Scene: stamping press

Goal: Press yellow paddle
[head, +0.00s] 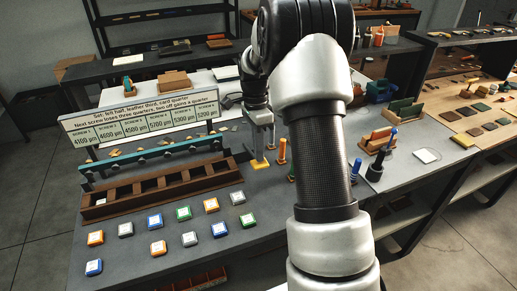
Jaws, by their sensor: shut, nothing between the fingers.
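A small yellow paddle (259,164) lies low on the dark bench, just right of the wooden compartment tray. My gripper (263,146) points down close above the paddle, with its fingers shut and empty. From this angle I cannot tell whether the fingertips touch the paddle. My arm crosses the middle of the view and hides part of the bench to the right of the gripper.
The compartment tray (160,201) sits below a teal bar (150,158) and a sign with screw values (140,117). Several coloured square blocks (183,213) lie in front. An orange-handled tool (282,151) stands close right of my gripper. Stamps (379,145) stand further right.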

